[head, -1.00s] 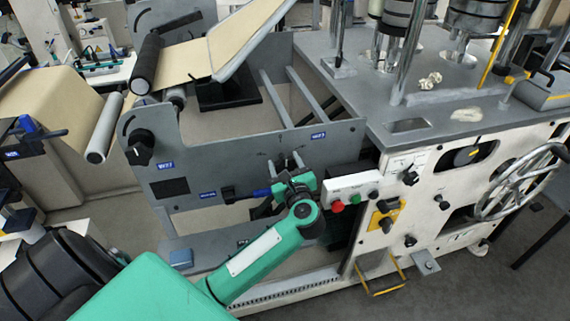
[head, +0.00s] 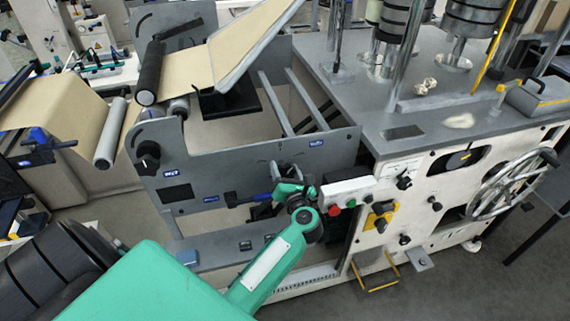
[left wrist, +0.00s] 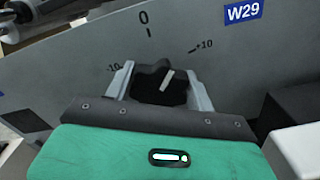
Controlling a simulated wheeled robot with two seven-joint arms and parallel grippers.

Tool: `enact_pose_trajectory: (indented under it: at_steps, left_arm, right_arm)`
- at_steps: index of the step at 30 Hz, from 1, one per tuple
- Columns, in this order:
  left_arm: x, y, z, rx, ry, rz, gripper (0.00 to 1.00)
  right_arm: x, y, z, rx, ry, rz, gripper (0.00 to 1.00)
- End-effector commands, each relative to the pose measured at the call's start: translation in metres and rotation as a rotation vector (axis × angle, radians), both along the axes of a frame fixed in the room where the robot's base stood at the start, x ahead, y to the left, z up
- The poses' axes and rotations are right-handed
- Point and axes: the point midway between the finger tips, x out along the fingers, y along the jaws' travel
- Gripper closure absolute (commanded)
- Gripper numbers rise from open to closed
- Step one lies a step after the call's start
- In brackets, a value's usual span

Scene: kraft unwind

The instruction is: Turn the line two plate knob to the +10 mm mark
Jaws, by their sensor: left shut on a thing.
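The line two plate knob (left wrist: 158,85) is black with a white pointer line, in the left wrist view. It sits on the grey plate (left wrist: 60,75) below printed marks -10, 0 and +10 (left wrist: 204,44). The pointer leans right of the 0 mark (left wrist: 144,18) and points between 0 and +10. My left gripper (left wrist: 160,88) is shut on the knob, one finger on each side. My right gripper is not in view.
A blue W29 label (left wrist: 243,11) is on the plate. A similar black knob (head: 147,155) is at the plate's left end. A button box (head: 347,190) with red and green buttons is close to the right of my gripper. A handwheel (head: 508,185) stands farther right.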

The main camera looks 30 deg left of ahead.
Motion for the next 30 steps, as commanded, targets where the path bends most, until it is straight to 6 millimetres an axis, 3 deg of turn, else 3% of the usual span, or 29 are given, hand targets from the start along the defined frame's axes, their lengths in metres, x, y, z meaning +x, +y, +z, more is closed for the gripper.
enact_pose_trajectory:
  at_steps: [7, 18, 30]
  left_arm:
    - [0.000, -0.002, 0.003, 0.147, 0.179, 0.000, 0.68]
    - [0.001, -0.003, 0.000, 0.329, 0.391, -0.002, 0.68]
    - [0.002, -0.003, -0.003, 0.413, 0.485, -0.002, 0.68]
  right_arm:
    - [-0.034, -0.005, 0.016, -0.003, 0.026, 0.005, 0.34]
    - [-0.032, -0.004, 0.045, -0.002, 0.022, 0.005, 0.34]
    - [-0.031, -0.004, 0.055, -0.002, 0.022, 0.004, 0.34]
